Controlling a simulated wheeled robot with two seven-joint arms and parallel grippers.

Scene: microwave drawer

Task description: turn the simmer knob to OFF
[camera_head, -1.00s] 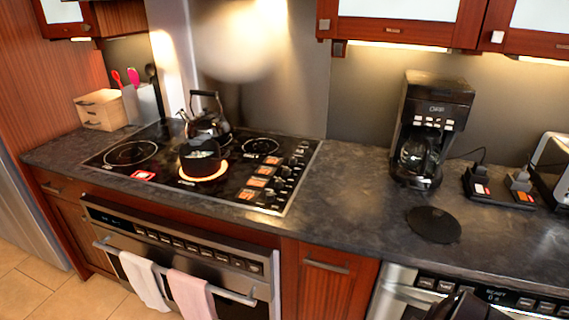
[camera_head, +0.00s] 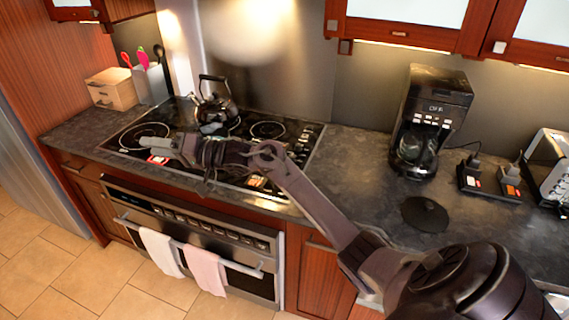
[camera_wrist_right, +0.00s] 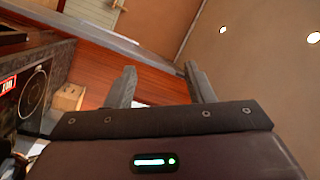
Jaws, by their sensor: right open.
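The black cooktop (camera_head: 128,138) has a column of knobs (camera_head: 308,137) along its right side. My right forearm and wrist cover the front part of that column, and I cannot tell which knob is the simmer knob or read its setting. My right gripper (camera_head: 160,148) reaches over the cooktop from the right, its fingers pointing left above the front burners. It is open and empty, left of the knobs and apart from them. In the right wrist view its two fingers (camera_wrist_right: 161,88) stand apart with nothing between them. My left gripper is not in view.
A black kettle (camera_head: 215,108) stands at the back of the cooktop. A coffee maker (camera_head: 430,120) and a dark round mat (camera_head: 425,214) are on the counter (camera_head: 350,165) to the right. Towels (camera_head: 205,270) hang on the oven handle below. A wooden box (camera_head: 112,90) sits far left.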

